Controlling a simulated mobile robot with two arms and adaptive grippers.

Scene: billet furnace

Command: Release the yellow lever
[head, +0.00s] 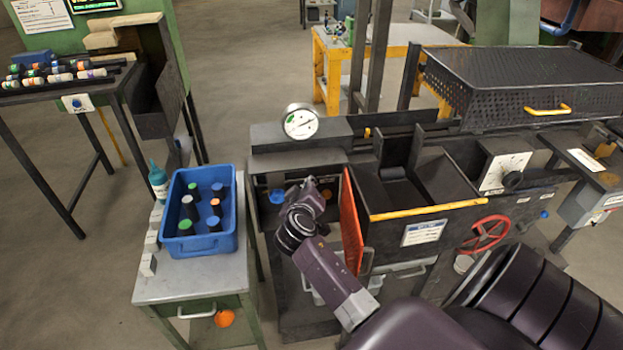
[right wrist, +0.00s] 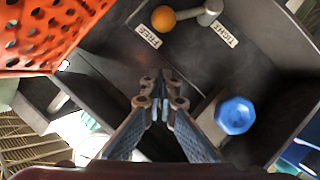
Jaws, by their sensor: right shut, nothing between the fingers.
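The yellow lever (right wrist: 163,18) shows at the top of the right wrist view as an orange-yellow ball knob. A grey metal part (right wrist: 210,12) lies just to its right. The knob is beside the FREE label (right wrist: 148,36); the TIGHT label (right wrist: 224,33) is further right. My right gripper (right wrist: 162,110) is shut and empty, its fingertips together over the dark panel below the knob and apart from it. In the head view the right gripper (head: 312,192) is inside the machine's left bay, where it hides the lever.
A blue knob (right wrist: 236,115) is right of the fingers. The orange perforated door (right wrist: 45,35) stands open close by on the left; in the head view the door (head: 352,225) is right of my gripper. A blue bin (head: 183,248) holding several bottles stands on the left cart.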

